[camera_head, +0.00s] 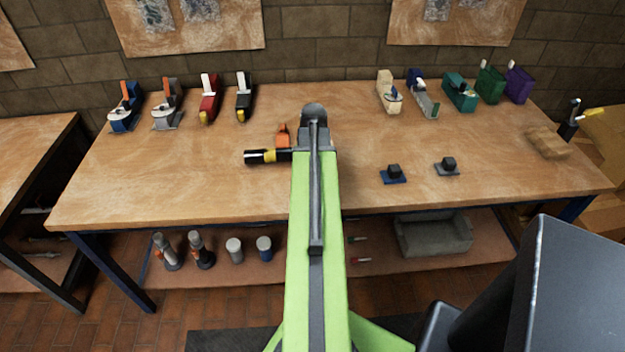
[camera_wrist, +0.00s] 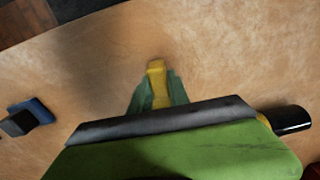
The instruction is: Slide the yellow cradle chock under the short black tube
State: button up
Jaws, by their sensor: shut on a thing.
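The yellow cradle chock (camera_wrist: 157,68) is held between the green fingers of my gripper (camera_wrist: 157,96) in the wrist view, over or on the wooden bench top; I cannot tell if it touches the wood. In the head view my green arm hides the gripper and the chock. The short black tube (camera_head: 256,157) lies left of my arm in the head view, with a yellow band near its middle; its right end runs behind my arm. The tube's black end (camera_wrist: 291,120) shows at the right of the wrist view, apart from the chock. The rest is hidden.
An orange block (camera_head: 283,133) stands just behind the tube. Two small blue-based black blocks (camera_head: 393,174) (camera_head: 447,166) sit right of my arm. Several coloured tools line the bench's back edge. A brown block (camera_head: 547,142) lies far right. The bench's front left (camera_head: 150,185) is clear.

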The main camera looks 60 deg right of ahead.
grip_shut()
jog(key=shift+d, duration=0.1)
jog(key=shift+w+d, duration=0.5)
jog(key=shift+d, duration=0.2)
jog(key=shift+w+d, duration=0.5)
jog(key=shift+d, duration=0.15)
jog(key=o, duration=0.9)
grip_release()
jog(key=shift+r, duration=0.25)
notch_tip(320, 180, up, 17)
jog(key=p, duration=1.7)
jog(key=shift+p, duration=0.3)
